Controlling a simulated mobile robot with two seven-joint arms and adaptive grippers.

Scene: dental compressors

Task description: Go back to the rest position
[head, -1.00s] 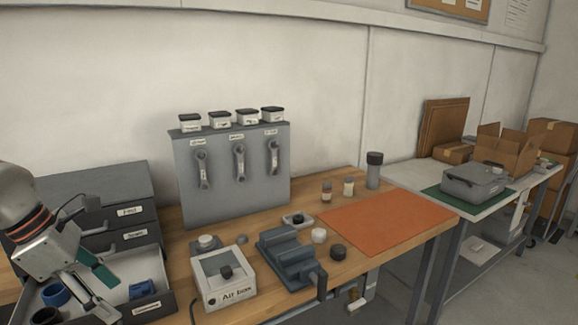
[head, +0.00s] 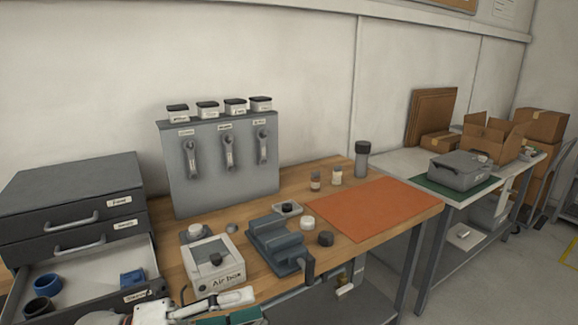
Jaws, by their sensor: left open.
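My left gripper (head: 256,304) shows at the bottom edge, in front of the air box (head: 216,265). Its fingers are apart, one pale and one teal, and I see nothing held between them. The lower part of the gripper is cut off by the picture edge. My right gripper is not in view.
The grey drawer cabinet (head: 70,200) at left has an open drawer (head: 100,268) holding blue and dark rings. A blue-grey vise (head: 277,243), an orange mat (head: 375,214) and a grey tool panel (head: 190,190) are on the wooden bench. A second bench with boxes is at right.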

